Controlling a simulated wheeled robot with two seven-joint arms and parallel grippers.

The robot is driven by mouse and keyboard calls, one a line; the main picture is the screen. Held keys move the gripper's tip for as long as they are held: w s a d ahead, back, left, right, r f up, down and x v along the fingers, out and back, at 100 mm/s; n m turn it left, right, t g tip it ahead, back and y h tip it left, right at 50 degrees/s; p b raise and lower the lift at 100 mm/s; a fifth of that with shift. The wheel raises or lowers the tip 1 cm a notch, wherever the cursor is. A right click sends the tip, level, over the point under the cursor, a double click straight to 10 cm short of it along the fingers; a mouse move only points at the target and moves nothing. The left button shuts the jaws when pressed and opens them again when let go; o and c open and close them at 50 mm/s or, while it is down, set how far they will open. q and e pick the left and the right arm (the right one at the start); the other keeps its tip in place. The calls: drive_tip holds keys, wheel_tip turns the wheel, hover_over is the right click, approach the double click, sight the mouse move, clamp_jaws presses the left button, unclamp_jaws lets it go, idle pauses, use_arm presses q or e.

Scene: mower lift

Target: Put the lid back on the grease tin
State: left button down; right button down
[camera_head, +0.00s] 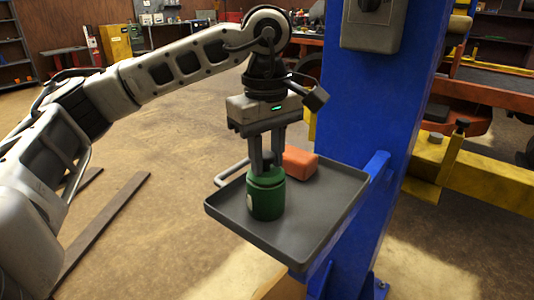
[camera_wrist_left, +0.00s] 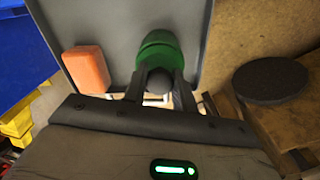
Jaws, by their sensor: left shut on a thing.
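The green grease tin (camera_head: 265,203) stands upright on a grey tray. Its green lid (camera_head: 266,178) is at the top of the tin, level and lined up with it; I cannot tell whether it is fully seated. My left gripper (camera_head: 267,160) points straight down above the tin, its fingers shut on the lid's dark knob. In the left wrist view the knob (camera_wrist_left: 159,81) sits between the fingers, with green tin and lid beyond it. My right gripper is not in view.
The tray (camera_head: 300,251) is fixed to a blue post (camera_head: 370,100). An orange-red block (camera_head: 300,162) lies on the tray behind the tin. The tray's front and right are clear. In the left wrist view, a dark round disc (camera_wrist_left: 270,82) lies over wooden boards.

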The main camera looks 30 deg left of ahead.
use_arm(q)
drive_tip(key=shift+f, duration=0.2)
idle(0.5)
drive_tip(key=c, duration=0.6)
unclamp_jaws()
drive_tip(key=shift+r, duration=0.2)
drive_tip(key=shift+r+p, duration=2.55)
drive_tip(key=shift+r, duration=0.85)
clamp_jaws()
